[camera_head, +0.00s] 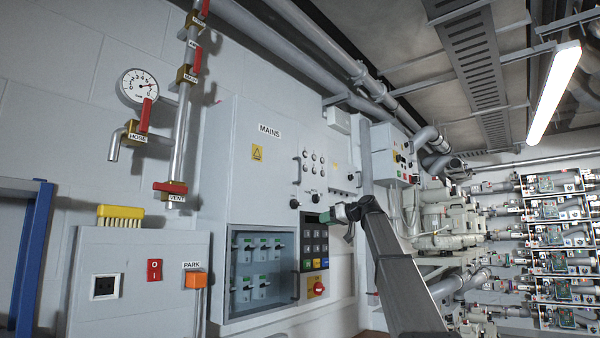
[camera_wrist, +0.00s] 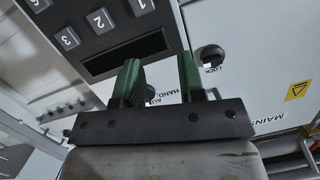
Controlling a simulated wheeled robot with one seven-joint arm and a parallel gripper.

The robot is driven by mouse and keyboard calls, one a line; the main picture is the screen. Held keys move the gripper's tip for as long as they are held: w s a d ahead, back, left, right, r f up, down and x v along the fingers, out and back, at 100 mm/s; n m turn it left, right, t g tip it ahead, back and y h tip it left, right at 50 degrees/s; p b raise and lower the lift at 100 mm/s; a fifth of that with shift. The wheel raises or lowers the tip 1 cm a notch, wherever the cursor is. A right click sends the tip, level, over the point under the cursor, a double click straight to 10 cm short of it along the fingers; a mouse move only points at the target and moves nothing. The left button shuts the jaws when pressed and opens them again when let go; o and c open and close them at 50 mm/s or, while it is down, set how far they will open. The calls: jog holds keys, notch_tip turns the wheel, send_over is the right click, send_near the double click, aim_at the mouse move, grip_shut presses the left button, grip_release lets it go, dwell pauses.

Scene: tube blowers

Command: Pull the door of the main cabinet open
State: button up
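The main cabinet is a pale grey box labelled MAINS in the middle of the head view, with its door (camera_head: 270,185) shut. An upright bar handle (camera_head: 298,170) stands on its front, left of several indicators. The MAINS label (camera_wrist: 265,118) and the LOCK knob (camera_wrist: 210,57) show in the wrist view. My gripper (camera_head: 338,212) is at the cabinet front, above the keypad. In the wrist view its green fingers (camera_wrist: 160,78) are apart, with a dark AUTO/HAND knob (camera_wrist: 150,94) partly hidden behind one finger. Whether they touch it I cannot tell.
A keypad (camera_head: 314,240) and a red rotary switch (camera_head: 319,289) sit below my gripper. A windowed compartment (camera_head: 263,272) with several breakers is to their left. A lower box (camera_head: 135,270) with a yellow brush (camera_head: 120,215) stands at left. Pipes and machinery fill the right.

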aim_at(300, 178)
jog(key=s+a+r+n+y, duration=0.1)
jog(key=s+r+n+y, duration=0.15)
jog(key=r, duration=0.75)
jog(key=s+r+n+y, duration=0.1)
jog(key=s+r, duration=0.2)
jog(key=r, duration=0.7)
jog(key=shift+h, duration=0.25)
jog(key=x, duration=1)
jog(key=shift+w+a+f, duration=0.1)
jog(key=shift+a, duration=0.3)
grip_shut()
